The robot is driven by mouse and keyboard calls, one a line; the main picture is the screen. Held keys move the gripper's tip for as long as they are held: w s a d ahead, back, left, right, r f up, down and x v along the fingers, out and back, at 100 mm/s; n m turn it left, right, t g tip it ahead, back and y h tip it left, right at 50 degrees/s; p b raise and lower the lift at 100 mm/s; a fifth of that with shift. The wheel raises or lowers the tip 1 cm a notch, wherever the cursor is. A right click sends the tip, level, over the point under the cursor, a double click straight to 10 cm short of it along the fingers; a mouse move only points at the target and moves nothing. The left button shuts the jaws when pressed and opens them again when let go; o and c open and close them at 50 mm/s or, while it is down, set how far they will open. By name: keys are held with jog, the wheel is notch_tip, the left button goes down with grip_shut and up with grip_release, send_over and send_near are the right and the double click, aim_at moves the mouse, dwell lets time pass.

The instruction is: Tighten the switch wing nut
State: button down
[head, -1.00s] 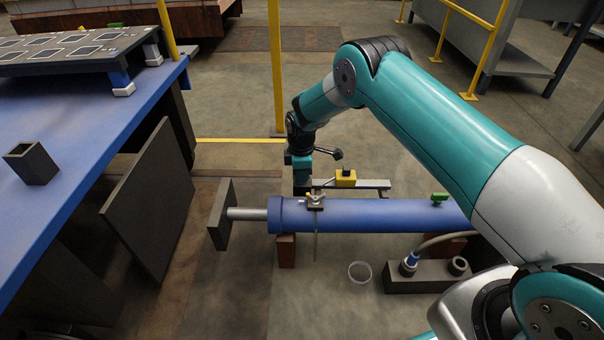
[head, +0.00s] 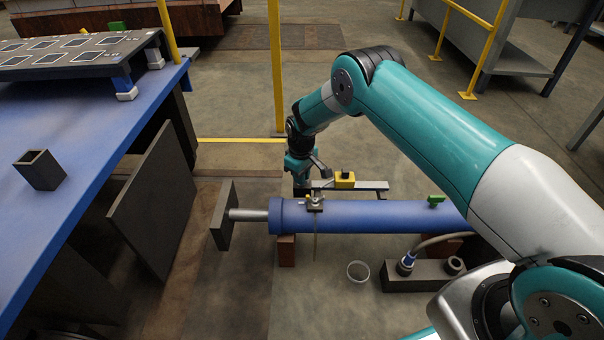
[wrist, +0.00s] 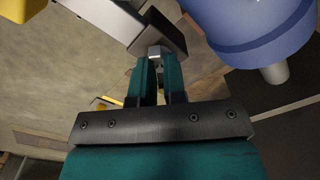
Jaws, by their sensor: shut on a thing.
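The yellow switch (head: 345,180) sits on a grey rail (head: 374,185) behind the blue cylinder (head: 375,214). In the wrist view, a yellow body shows at the upper left (wrist: 28,8), with the grey rail (wrist: 100,17) ending in a dark block (wrist: 158,33). A small silver piece, seemingly the switch wing nut (wrist: 154,51), is between my fingertips at that block. My gripper (head: 301,187) points down at the rail's left end and is shut on this piece. The fingers largely hide its shape. The gripper also fills the middle of the wrist view (wrist: 156,62).
A clamp (head: 314,203) with a hanging rod sits on the cylinder's near left part, close to my gripper. A green piece (head: 436,201) is on top at right.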

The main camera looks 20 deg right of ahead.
jog(key=m, duration=0.5)
jog(key=shift+s+m+p, duration=0.1)
jog(key=shift+m+p, duration=0.2)
jog(key=shift+p, duration=0.05)
jog(key=m, duration=0.4)
jog(key=shift+m, duration=0.4)
jog(key=c, duration=1.2)
grip_release()
notch_tip(320, 180, up, 17)
jog(key=p, duration=0.7)
jog(key=shift+r, duration=0.2)
